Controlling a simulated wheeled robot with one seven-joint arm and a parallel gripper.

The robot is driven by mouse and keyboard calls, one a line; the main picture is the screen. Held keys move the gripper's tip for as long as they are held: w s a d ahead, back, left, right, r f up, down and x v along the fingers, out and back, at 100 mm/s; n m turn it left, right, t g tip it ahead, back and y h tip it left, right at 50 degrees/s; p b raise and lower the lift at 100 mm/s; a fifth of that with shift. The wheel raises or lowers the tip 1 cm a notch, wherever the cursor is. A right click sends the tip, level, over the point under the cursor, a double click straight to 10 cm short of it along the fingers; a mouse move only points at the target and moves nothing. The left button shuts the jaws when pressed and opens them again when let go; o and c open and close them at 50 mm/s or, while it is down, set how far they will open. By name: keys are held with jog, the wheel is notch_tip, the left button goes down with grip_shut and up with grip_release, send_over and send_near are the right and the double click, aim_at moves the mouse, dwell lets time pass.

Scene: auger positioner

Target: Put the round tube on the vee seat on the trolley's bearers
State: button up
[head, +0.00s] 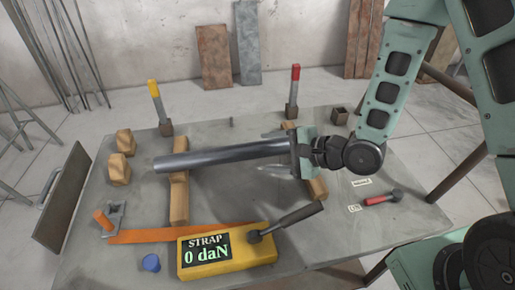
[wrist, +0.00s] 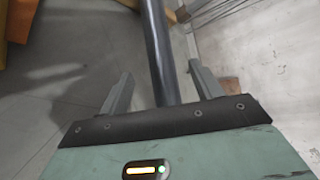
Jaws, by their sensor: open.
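The round tube (head: 230,155) is a long dark grey cylinder lying across the trolley top, over the left wooden bearer (head: 179,200). I cannot tell whether it rests on that bearer. My gripper (head: 300,158) is at the tube's right end, above the right bearer (head: 318,189), which it partly hides. In the wrist view the tube (wrist: 157,45) runs between the two spread fingers of my gripper (wrist: 160,88), with gaps on both sides. My gripper is open. I cannot make out a distinct vee seat on the bearers.
The trolley top (head: 350,225) also carries two wooden blocks (head: 119,168), yellow-tipped (head: 154,90) and red-tipped (head: 295,75) posts, an orange strap (head: 150,235), a yellow strap box (head: 225,250) reading 0 daN, a blue cap (head: 151,263) and a red-handled tool (head: 380,199).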

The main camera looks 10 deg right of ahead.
jog(key=shift+p+v, duration=1.25)
jog(key=shift+p, duration=1.35)
jog(key=s+a+r+n+g+h, duration=0.1)
jog(key=s+r+n+g+h, duration=0.7)
jog(key=s+r+n, duration=0.9)
jog(key=s+n+h, duration=0.1)
jog(key=s+n, duration=0.2)
jog(key=shift+a+n+h, duration=0.3)
jog(key=shift+n, duration=0.1)
